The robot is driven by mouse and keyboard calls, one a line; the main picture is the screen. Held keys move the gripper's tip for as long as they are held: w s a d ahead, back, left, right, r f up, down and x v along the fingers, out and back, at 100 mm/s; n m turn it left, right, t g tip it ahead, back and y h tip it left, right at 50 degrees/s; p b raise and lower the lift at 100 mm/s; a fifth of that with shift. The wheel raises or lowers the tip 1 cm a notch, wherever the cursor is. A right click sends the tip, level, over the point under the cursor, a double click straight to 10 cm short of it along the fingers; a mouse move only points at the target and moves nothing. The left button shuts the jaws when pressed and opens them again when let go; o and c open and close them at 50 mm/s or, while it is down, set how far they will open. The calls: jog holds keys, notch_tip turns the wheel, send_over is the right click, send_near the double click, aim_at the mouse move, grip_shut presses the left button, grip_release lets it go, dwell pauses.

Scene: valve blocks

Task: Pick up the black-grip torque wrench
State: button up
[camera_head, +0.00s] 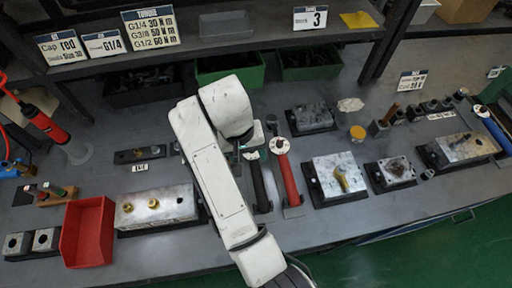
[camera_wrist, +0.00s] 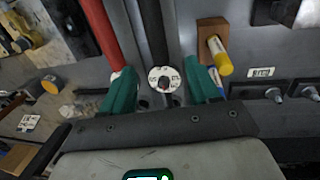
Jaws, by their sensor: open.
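The black-grip torque wrench (camera_head: 261,187) lies on the bench just right of my arm in the head view, beside a red-grip wrench (camera_head: 288,178). In the wrist view, the black grip (camera_wrist: 153,32) runs up the picture from a white round dial head (camera_wrist: 165,79). My gripper (camera_wrist: 160,78) has two teal fingers, spread apart, one on each side of this head in the picture. I cannot tell whether they touch it or how high they are. The red grip (camera_wrist: 100,35) is left of the left finger. In the head view my arm mostly hides the gripper.
A silver valve block (camera_head: 339,178) stands right of the wrenches. Another block (camera_head: 156,206) and a red bin (camera_head: 88,232) stand left. A wooden holder with a yellow-tipped piece (camera_wrist: 216,52) is close to the right finger. The shelf (camera_head: 250,30) overhangs the back.

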aim_at(255, 165)
jog(key=f, duration=0.5)
jog(key=shift+w+d+f, duration=0.1)
jog(key=shift+w+d, duration=0.2)
jog(key=shift+w, duration=0.1)
jog(key=shift+w+d+f+p, duration=0.1)
jog(key=shift+w+d+f, duration=0.05)
jog(key=shift+f, duration=0.7)
jog(key=shift+w+d+f+p, duration=0.1)
jog(key=shift+d+f+p, duration=0.1)
jog(key=shift+f, duration=0.7)
jog(key=shift+w+d+f+p, duration=0.1)
jog(key=shift+w+d+f, duration=0.05)
jog(key=shift+f, duration=0.7)
grip_shut()
jog(key=shift+r, duration=0.1)
